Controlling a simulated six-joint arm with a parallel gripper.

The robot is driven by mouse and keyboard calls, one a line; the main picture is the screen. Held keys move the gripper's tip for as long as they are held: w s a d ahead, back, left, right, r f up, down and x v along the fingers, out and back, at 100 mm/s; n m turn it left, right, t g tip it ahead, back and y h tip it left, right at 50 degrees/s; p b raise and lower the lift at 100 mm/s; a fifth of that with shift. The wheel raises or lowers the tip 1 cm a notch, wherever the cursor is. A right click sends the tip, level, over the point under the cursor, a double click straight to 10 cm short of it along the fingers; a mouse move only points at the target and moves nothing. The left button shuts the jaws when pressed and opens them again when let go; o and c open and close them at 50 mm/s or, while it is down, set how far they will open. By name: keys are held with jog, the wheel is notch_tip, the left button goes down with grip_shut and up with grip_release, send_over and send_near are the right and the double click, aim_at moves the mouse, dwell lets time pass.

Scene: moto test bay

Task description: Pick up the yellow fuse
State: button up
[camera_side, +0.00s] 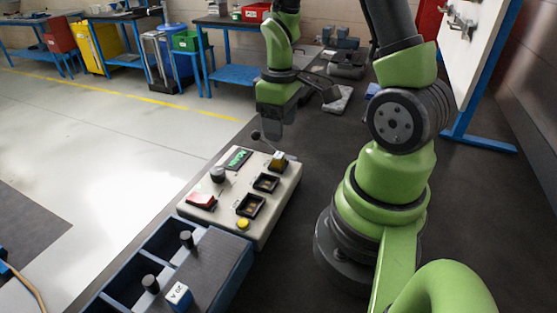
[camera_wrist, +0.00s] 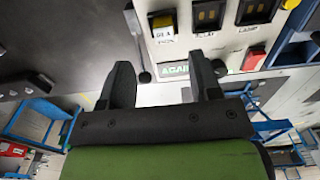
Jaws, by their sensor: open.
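The yellow fuse (camera_side: 279,160) sits in a socket at the far end of the pale control box (camera_side: 262,229). My gripper (camera_side: 277,125) is above and beyond that end of the box, apart from the fuse. In the wrist view my gripper (camera_wrist: 160,75) has its two dark fingers spread with nothing between them. Two dark sockets (camera_side: 266,183) on the box also show.
A lever with a black knob (camera_side: 256,135) stands at the box's far end, close to my gripper. The box also has a green display (camera_side: 238,158), a black knob (camera_side: 217,174), a red switch (camera_side: 201,201) and a yellow button (camera_side: 243,223). A blue tray (camera_side: 232,270) adjoins its near end.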

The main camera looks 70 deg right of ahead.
aim_at(279, 155)
jog(key=f, duration=0.7)
jog(key=shift+a+f, duration=0.15)
jog(key=shift+a, duration=0.1)
jog(key=c, duration=1.1)
jog(key=shift+o, duration=0.2)
